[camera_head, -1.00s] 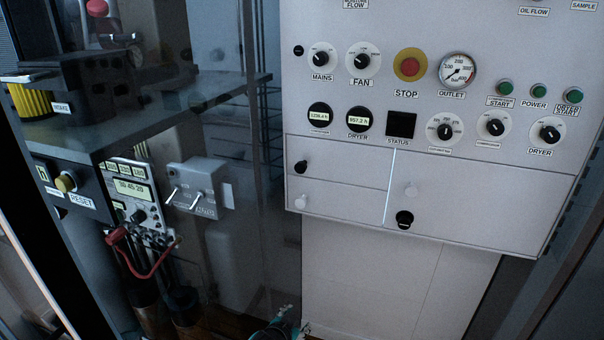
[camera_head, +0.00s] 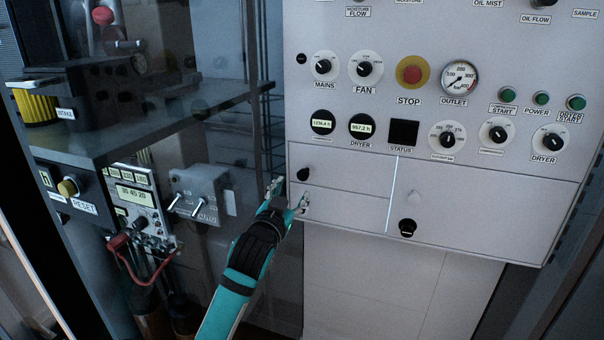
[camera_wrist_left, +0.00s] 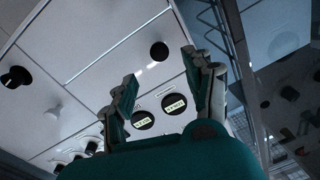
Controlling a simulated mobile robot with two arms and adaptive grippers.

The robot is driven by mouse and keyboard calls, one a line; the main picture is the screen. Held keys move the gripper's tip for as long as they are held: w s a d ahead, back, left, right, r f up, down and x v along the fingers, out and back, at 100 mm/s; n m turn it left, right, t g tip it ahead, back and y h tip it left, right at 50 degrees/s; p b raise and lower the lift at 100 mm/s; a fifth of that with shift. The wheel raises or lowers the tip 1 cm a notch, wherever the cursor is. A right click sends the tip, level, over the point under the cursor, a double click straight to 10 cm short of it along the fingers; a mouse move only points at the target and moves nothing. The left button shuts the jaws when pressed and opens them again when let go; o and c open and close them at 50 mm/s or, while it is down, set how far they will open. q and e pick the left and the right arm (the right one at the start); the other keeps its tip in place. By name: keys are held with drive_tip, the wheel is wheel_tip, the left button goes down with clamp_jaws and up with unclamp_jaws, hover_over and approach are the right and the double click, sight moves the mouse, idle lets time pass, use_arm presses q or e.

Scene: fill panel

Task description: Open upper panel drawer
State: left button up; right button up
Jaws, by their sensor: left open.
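The upper panel drawer (camera_head: 345,173) is the pale drawer front at the upper left of the panel's lower section, and it looks shut. Its black knob (camera_head: 303,174) sits near its left end. My left gripper (camera_head: 289,192) is open and empty, just left of and below this knob, with its fingers pointing up at the panel. In the left wrist view the black knob (camera_wrist_left: 158,51) appears between and beyond the open fingertips (camera_wrist_left: 158,68), apart from them. My right gripper does not show.
Below is a lower drawer (camera_head: 350,208), its left end partly covered by my gripper. To the right a larger front (camera_head: 480,210) carries a black knob (camera_head: 407,227) and a pale one. A grey shelf (camera_head: 180,110) and instruments stand at left.

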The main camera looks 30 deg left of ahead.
sight(302, 176)
use_arm(q)
drive_tip(key=p+x, duration=0.1)
drive_tip(key=x, duration=0.7)
drive_tip(key=shift+w, duration=0.1)
drive_tip(key=shift+w+a+p, duration=0.25)
drive_tip(key=shift+w+p, duration=0.05)
drive_tip(key=shift+w, duration=0.3)
drive_tip(key=shift+c, duration=0.3)
clamp_jaws()
